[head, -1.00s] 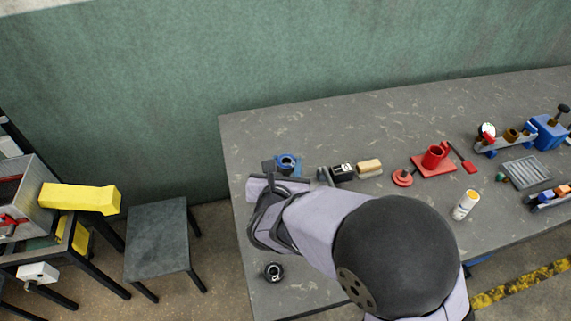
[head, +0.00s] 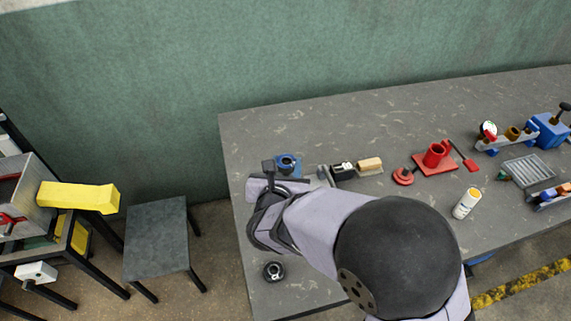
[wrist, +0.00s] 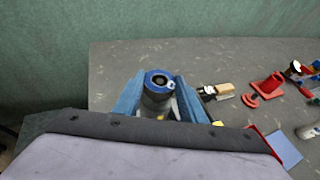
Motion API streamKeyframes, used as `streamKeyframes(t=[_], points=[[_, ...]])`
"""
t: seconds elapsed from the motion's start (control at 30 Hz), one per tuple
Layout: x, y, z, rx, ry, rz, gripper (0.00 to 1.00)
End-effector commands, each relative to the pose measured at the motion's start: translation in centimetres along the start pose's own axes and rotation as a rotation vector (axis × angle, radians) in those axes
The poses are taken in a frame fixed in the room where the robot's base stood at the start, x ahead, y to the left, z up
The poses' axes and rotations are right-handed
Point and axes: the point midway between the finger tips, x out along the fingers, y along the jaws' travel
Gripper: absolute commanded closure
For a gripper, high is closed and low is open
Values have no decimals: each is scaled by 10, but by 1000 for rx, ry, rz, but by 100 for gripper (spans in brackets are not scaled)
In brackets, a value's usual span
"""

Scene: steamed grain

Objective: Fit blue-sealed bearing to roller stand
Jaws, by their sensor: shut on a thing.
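The blue-sealed bearing (wrist: 158,80) shows in the wrist view as a blue ring with a dark centre. It is between the two blue fingers of my gripper (wrist: 159,92), which is shut on it. A grey cylindrical body shows just under the ring; I cannot tell whether this is part of the bearing or the roller stand. In the head view the blue ring (head: 287,162) shows just beyond my gripper (head: 277,168), near the table's left end. My wrist hides what is below, so I cannot make out the roller stand or any contact with it.
A dark ring-shaped part (head: 274,271) lies on the grey table (head: 300,125) near its front left. To the right are a black-and-wood brush-like item (head: 355,169), a red stand (head: 435,158) and a white can (head: 466,204). The back left of the table is clear.

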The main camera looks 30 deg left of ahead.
Motion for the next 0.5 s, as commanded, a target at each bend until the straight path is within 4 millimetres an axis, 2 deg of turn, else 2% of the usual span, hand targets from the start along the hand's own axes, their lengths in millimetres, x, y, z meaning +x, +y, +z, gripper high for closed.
streamKeyframes(t=[0.1,0.13,0.2,0.5], points=[[0,0,1,1,-2,0,89],[0,0,1,1,-2,0,58],[0,0,1,1,-2,0,41],[0,0,0,0,1,0,41]])
